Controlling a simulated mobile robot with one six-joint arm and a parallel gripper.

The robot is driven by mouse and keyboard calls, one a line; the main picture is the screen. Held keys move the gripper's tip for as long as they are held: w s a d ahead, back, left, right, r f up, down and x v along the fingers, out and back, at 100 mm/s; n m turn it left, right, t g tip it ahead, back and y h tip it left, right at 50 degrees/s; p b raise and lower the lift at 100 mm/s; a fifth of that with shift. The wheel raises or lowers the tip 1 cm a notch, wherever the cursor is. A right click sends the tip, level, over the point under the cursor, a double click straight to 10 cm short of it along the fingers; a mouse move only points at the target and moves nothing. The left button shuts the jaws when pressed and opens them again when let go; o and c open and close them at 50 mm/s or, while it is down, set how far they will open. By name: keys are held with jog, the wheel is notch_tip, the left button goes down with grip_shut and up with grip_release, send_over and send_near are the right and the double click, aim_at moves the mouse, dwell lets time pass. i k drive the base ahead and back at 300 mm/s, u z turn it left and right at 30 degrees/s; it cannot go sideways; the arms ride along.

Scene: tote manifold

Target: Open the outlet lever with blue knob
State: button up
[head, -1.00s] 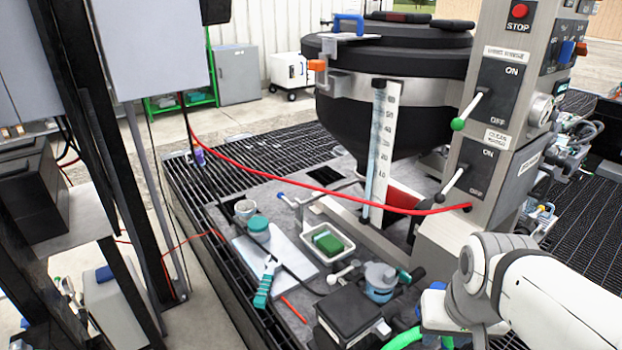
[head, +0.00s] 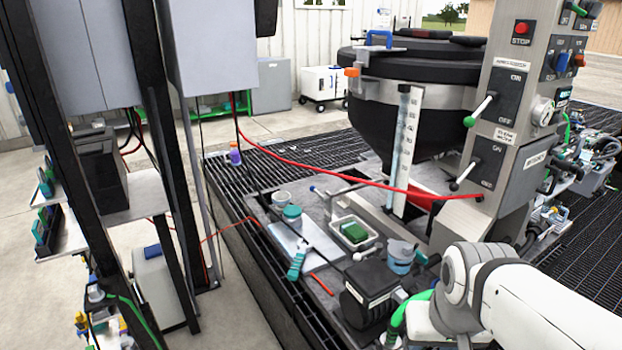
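I cannot single out the outlet lever with certainty. A thin grey lever with a small bluish end (head: 313,189) lies low beside the dark hopper (head: 395,120); its end is too small to be sure of. A blue handle (head: 379,38) stands on the hopper's lid, and a blue switch (head: 562,61) is on the control column. My white arm crosses the lower right corner. My gripper is out of the picture, so its state is hidden.
A red hose (head: 330,188) spans from the left post to the column.

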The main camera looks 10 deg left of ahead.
aim_at(325, 197)
jog(key=u, duration=2.6)
jog(key=i, duration=2)
jog(key=z, duration=3.2)
jog(key=i, duration=1)
jog(key=u, duration=0.05)
